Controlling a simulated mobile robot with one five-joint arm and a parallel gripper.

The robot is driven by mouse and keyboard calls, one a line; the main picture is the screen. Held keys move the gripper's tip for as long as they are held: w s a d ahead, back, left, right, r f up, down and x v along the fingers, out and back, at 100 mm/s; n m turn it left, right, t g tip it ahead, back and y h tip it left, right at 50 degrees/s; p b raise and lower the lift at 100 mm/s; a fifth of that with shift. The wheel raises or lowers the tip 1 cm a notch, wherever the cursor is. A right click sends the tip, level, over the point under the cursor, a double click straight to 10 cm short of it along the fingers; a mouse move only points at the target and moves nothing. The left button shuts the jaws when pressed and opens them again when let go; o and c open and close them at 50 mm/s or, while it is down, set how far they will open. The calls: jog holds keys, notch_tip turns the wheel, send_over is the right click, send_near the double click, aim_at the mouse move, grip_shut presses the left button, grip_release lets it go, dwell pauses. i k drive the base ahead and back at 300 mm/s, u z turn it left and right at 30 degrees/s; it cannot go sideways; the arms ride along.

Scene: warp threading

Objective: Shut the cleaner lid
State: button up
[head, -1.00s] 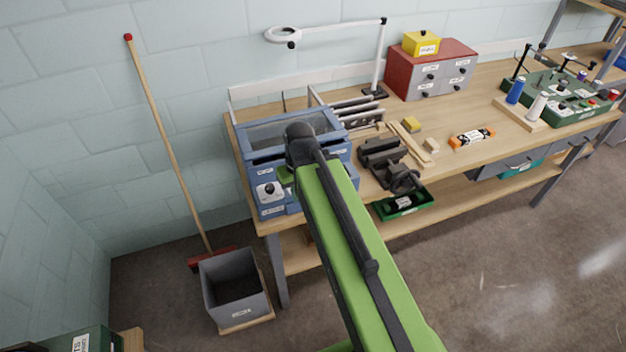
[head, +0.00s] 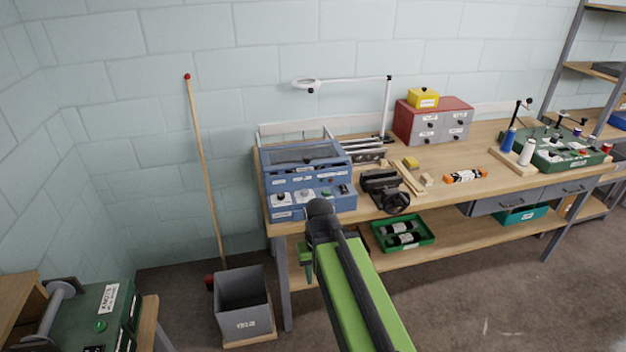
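A grey bin (head: 243,300) and a broom (head: 205,170) stand left of the workbench (head: 455,172). A black vise (head: 384,190) and a magnifier lamp (head: 388,105) are right of the cleaner. A green tray (head: 404,234) sits on the lower shelf. Floor at right is clear.

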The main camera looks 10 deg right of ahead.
aim_at(308, 162)
jog(key=u, duration=0.65)
jog(key=i, duration=1.4)
jog(key=u, duration=0.1)
